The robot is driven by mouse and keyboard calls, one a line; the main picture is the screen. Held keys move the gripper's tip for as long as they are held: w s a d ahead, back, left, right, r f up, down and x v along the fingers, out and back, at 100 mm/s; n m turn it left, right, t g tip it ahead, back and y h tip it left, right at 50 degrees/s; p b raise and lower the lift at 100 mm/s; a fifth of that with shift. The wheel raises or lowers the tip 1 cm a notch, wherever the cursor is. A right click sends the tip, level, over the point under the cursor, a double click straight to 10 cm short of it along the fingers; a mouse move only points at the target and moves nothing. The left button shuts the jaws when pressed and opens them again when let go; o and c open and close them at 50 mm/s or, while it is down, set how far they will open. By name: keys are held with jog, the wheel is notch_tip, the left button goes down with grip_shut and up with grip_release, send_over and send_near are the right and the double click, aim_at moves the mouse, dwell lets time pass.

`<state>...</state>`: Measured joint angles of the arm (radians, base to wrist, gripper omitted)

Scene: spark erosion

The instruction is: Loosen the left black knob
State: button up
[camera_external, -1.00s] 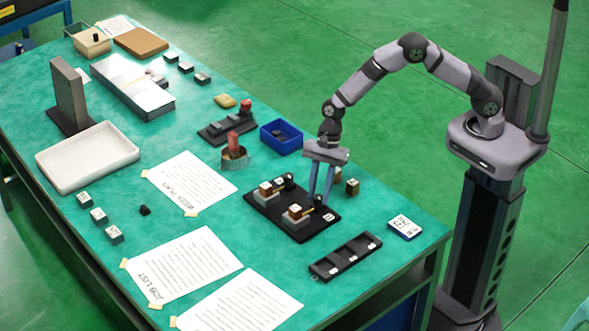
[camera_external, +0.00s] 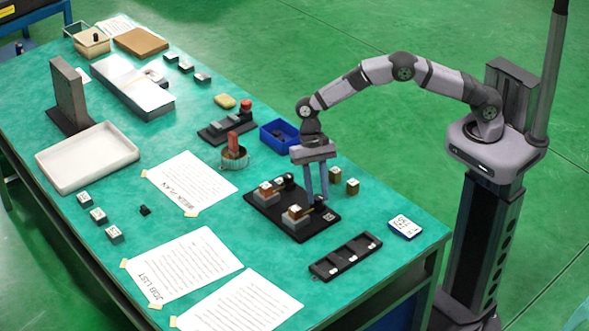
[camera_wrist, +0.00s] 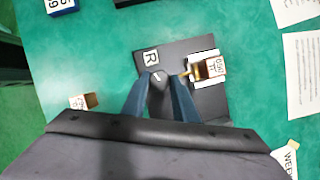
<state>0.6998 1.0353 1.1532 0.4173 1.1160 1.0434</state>
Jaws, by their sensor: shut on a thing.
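A black plate (camera_external: 290,228) lies on the table and carries two small clamp fixtures with a brown-topped block each. A black knob (camera_external: 289,180) stands at the left fixture, in the external view, with nothing on it. My gripper (camera_external: 317,203) reaches down at the other fixture. In the wrist view, its fingers (camera_wrist: 158,80) are closed around the other black knob (camera_wrist: 156,90), which has a white mark on top. This knob is beside the white R label (camera_wrist: 151,57) and the right fixture's block (camera_wrist: 211,69). The left knob is not seen in the wrist view.
Two small brown blocks (camera_external: 352,187) stand just behind the plate. A black slotted tray (camera_external: 346,256) lies in front right, a blue-edged box (camera_external: 405,227) further right. A blue bin (camera_external: 280,138) and a round holder (camera_external: 234,158) stand behind left.

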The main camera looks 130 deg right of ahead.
jog(key=n, duration=0.2)
jog(key=n+g+b, duration=0.1)
jog(key=n, duration=0.1)
jog(key=shift+w+f+n+g, duration=0.1)
jog(key=shift+w+n+g, duration=0.1)
jog(key=shift+n+g, duration=0.1)
jog(key=shift+w+n+g+b, duration=0.1)
jog(key=shift+n+g+b, duration=0.5)
jog(key=shift+n, duration=1.1)
jog(key=shift+n+g, duration=0.3)
jog(key=shift+n, duration=0.1)
jog(key=o, duration=1.1)
jog(key=shift+c, duration=0.2)
jog(key=shift+r, duration=0.2)
